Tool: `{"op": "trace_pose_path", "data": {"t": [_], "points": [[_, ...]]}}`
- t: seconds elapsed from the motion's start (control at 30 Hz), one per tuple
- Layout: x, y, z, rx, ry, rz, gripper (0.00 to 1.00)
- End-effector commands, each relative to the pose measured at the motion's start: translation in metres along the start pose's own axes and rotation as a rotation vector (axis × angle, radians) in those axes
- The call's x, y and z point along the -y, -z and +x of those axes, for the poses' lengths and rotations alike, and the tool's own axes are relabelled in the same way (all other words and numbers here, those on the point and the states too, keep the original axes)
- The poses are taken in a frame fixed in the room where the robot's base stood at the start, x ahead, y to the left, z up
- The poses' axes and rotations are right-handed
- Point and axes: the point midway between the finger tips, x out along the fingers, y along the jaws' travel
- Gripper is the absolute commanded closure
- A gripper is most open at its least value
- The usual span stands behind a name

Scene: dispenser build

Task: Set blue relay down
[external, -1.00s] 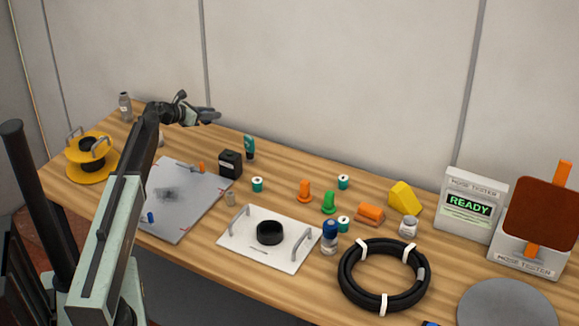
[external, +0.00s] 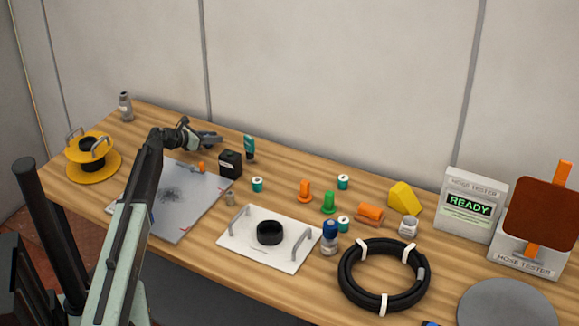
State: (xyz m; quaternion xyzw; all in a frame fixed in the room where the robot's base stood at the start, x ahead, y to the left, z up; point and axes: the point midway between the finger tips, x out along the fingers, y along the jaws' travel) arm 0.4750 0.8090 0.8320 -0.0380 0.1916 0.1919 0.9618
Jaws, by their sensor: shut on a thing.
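My gripper (external: 214,138) is low over the back left of the wooden table, just behind and left of a small black box (external: 230,164). It is shut. The blue relay cannot be made out in its jaws; at this distance and angle, what it holds is hidden or too small to see. I cannot tell whether the held thing touches the table.
A teal-topped item (external: 249,147) stands right of my gripper. A grey plate (external: 200,213) lies in front. A white handled plate (external: 252,244), a hose coil (external: 346,278) and several small parts fill the table's middle and right.

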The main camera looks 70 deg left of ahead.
Motion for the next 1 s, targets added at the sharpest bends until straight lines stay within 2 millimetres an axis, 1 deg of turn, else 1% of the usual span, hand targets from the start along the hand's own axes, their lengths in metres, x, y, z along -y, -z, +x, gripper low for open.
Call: {"op": "trace_pose_path", "data": {"t": [0.17,0.27,0.3,0.37,0.4,0.67,0.77,0.87,1.0], "points": [[0.0,-0.002,-0.001,0.0,0.0,0.0,1.0],[0.0,0.002,0.001,0.0,0.0,0.0,1.0],[0.0,0.002,0.001,0.0,0.0,0.0,0.71],[0.0,0.001,0.0,0.0,0.0,0.0,0.54],[0.0,0.001,0.0,0.0,0.0,0.0,0.52],[0.0,0.0,0.0,0.0,0.0,0.0,0.52],[0.0,-0.004,-0.005,0.0,-0.001,0.0,0.52],[0.001,-0.005,-0.024,0.0,-0.002,-0.001,0.52],[0.002,-0.006,-0.062,0.0,-0.002,-0.001,0.52]]}}
